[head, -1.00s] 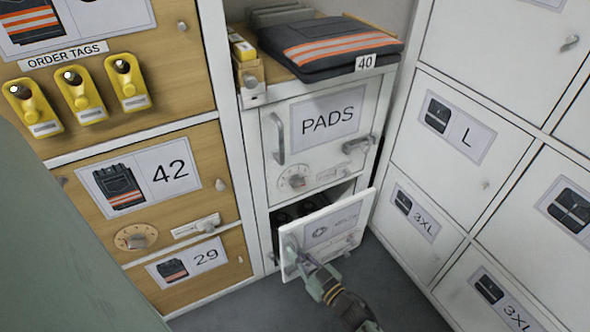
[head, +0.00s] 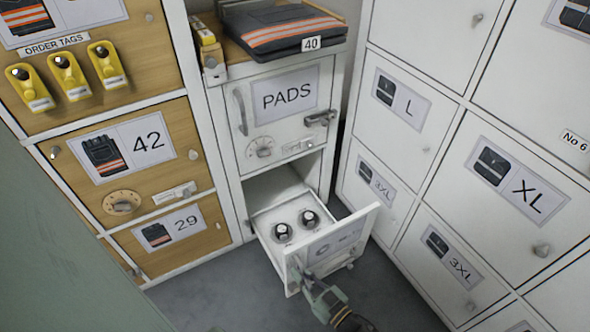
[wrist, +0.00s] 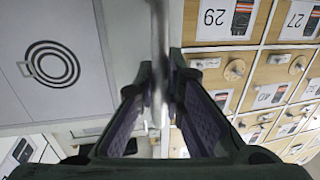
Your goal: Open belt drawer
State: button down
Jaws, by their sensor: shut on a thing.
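The belt drawer (head: 342,240) is a white drawer below the PADS door, and it stands pulled well out of its cabinet. Two dark rolled belts (head: 296,227) lie on its pale floor. Its front carries a label with a coil symbol, which shows large in the wrist view (wrist: 52,65). My gripper (head: 312,285) is at the left part of the drawer front. In the wrist view its fingers are shut on the upright bar handle (wrist: 159,60). In the head view the handle is mostly hidden by my gripper.
The white PADS door (head: 283,103) above is shut, with folded workwear (head: 285,30) on top. White lockers (head: 440,170) stand close on the right, wooden drawers (head: 135,150) on the left. Grey floor (head: 225,295) is free in front.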

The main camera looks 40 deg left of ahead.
jog(key=shift+s+d, duration=0.35)
jog(key=shift+d, duration=0.55)
jog(key=shift+s+d, duration=0.35)
jog(key=shift+d, duration=0.5)
jog(key=c, duration=1.7)
grip_release()
jog(key=shift+o, duration=0.2)
jog(key=s+d, duration=0.2)
jog(key=d, duration=0.9)
jog(key=shift+s+d, duration=0.2)
jog(key=shift+d, duration=0.2)
